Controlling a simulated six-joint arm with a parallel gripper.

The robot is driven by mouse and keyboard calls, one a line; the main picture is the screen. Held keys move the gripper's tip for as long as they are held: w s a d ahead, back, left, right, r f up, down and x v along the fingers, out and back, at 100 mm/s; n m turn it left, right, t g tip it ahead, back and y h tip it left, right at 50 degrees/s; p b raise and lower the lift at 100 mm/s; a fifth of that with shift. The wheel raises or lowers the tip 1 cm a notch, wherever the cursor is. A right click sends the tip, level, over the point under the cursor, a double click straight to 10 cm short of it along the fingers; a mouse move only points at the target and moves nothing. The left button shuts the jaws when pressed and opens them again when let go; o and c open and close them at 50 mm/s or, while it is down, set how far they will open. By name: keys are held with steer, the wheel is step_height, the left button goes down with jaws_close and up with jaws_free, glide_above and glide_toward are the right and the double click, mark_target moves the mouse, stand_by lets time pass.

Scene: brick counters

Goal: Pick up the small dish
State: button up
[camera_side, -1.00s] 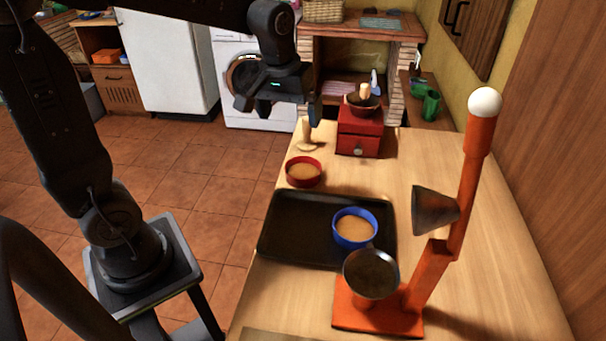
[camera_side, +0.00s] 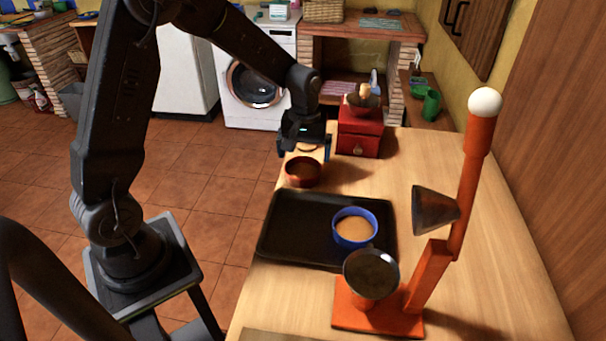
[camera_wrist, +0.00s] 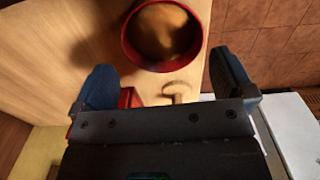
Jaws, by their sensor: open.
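A small red dish (camera_side: 303,181) with brown contents sits on the counter behind the tray, at its left. In the wrist view the red dish (camera_wrist: 165,66) is at the top centre, just beyond and between my fingers. A blue dish (camera_side: 354,240) with light brown contents stands on the dark tray. My gripper (camera_side: 304,153) is open and empty, pointing down above and just behind the red dish. Its two fingers are spread in the wrist view (camera_wrist: 165,78), and I see no contact with the dish.
A dark tray (camera_side: 290,245) lies nearer the camera. A red grinder box (camera_side: 360,135) stands close to the right of my gripper. A wooden tool (camera_wrist: 178,92) stands behind the dish, mostly hidden by my gripper from the side. An orange stand (camera_side: 430,270) rises at front right.

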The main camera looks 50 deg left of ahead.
mark_target(303, 176)
steer(key=shift+s+f, duration=0.2)
steer(key=shift+f, duration=2.5)
steer(key=shift+c, duration=0.4)
steer(key=c, duration=0.7)
